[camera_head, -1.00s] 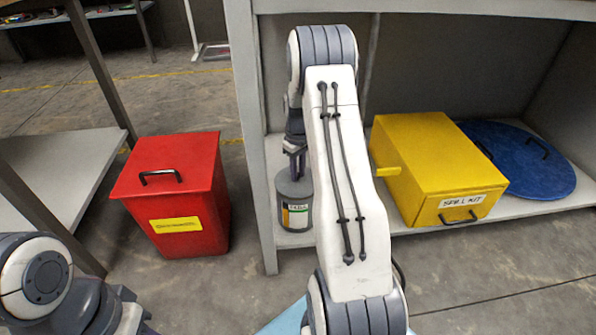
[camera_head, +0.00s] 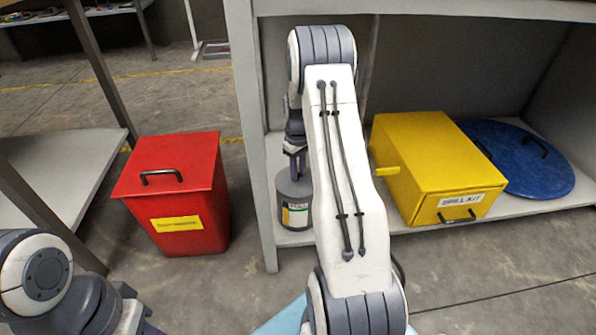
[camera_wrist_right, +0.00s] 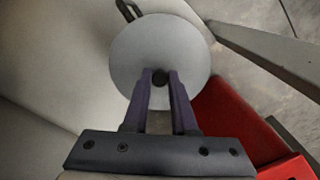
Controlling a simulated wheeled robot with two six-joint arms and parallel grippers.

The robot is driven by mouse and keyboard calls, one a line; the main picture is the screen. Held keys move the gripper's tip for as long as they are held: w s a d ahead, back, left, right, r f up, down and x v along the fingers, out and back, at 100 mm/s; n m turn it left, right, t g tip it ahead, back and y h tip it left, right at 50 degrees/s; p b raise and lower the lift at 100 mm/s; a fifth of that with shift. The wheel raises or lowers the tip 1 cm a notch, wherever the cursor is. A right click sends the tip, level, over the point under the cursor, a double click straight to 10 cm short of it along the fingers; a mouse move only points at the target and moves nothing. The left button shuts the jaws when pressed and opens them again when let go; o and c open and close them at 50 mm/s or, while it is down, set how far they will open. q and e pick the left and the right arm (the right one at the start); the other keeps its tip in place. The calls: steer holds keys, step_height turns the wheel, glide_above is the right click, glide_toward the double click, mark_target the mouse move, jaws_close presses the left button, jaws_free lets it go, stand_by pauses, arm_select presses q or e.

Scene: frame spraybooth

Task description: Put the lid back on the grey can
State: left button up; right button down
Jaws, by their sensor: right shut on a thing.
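The grey can (camera_head: 296,213) stands on the low shelf, with a white and green label on its side. Its round grey lid (camera_wrist_right: 150,45) fills the middle of the right wrist view and hides the can below it. My right gripper (camera_wrist_right: 160,80) is shut on the lid's small black knob (camera_wrist_right: 159,77). In the head view the right gripper (camera_head: 294,172) points down at the can's top, partly behind my forearm. The lid is at the can's top, but I cannot tell whether it is fully seated. My left gripper is out of view; only its arm shows at lower left.
A yellow drill kit box (camera_head: 425,160) and a round blue lid (camera_head: 530,165) share the shelf (camera_head: 520,207) to the right. A red bin (camera_head: 180,195) stands on the floor left of the can. A shelf post (camera_head: 250,130) rises just left of the can.

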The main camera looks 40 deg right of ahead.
steer(key=shift+p, duration=0.45)
stand_by(0.6)
steer(key=c, duration=0.6)
jaws_free()
steer(key=shift+c, duration=0.2)
steer(key=o, duration=0.5)
steer(key=shift+r+p, duration=3.5)
steer(key=shift+p, duration=0.3)
steer(key=shift+c, duration=0.4)
